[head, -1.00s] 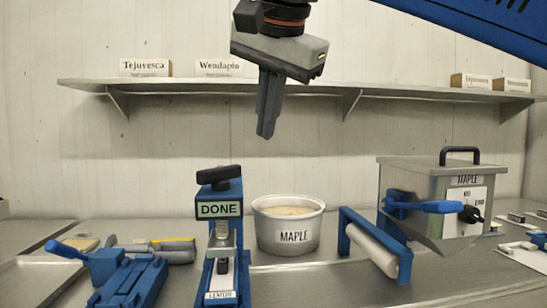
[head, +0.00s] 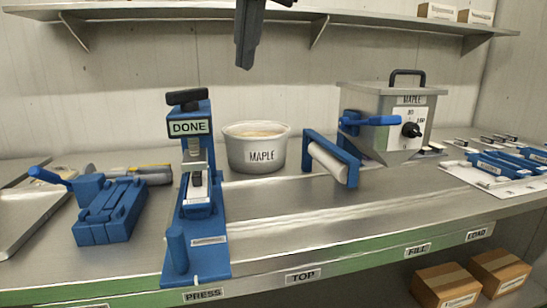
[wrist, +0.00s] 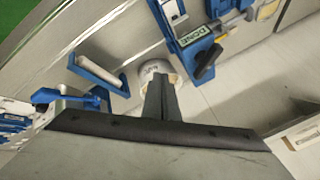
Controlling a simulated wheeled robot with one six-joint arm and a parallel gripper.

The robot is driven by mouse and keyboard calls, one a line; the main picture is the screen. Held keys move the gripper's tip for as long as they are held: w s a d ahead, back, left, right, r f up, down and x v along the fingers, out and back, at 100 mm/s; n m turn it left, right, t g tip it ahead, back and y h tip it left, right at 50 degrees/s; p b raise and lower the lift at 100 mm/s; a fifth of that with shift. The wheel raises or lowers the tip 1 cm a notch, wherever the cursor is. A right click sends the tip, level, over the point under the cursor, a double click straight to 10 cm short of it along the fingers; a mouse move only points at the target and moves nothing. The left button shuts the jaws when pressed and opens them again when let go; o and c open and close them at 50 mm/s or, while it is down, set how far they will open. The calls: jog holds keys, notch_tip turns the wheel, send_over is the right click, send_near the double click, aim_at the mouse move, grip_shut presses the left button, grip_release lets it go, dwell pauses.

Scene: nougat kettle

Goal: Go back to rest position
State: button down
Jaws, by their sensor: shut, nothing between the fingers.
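My gripper (head: 247,50) hangs at the top of the head view, in front of the wall shelf and above the bench. Its fingers are shut, point down and hold nothing. The wrist view shows the shut fingers (wrist: 160,97) too, with the white MAPLE tub (wrist: 156,70) beyond their tips. In the head view the MAPLE tub (head: 256,158) stands on the bench, filled with a pale content. The gripper is apart from everything on the bench. The upper part of my arm is out of the head view.
A blue press marked DONE (head: 197,190) stands left of the tub. A blue roller stand (head: 330,160) and a steel MAPLE kettle (head: 375,120) stand to the right. A blue clamp tool (head: 108,208) lies at left. The shelf (head: 350,18) runs behind. Cardboard boxes (head: 447,285) sit below the bench.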

jog(key=w+d+f+n+g+h, duration=0.1)
jog(key=w+d+f+n+h, duration=0.15)
jog(key=d+f, duration=1.8)
jog(key=s+d+f, duration=0.4)
jog(key=f, duration=0.5)
jog(key=s+d+f+n, duration=0.1)
jog(key=s+d+f, duration=0.3)
jog(key=f, duration=0.5)
jog(key=s+d+f+n+g, duration=0.1)
jog(key=s+d+f, duration=0.3)
jog(key=f, duration=0.5)
jog(key=shift+s+d+f, duration=0.4)
jog(key=shift+s, duration=0.1)
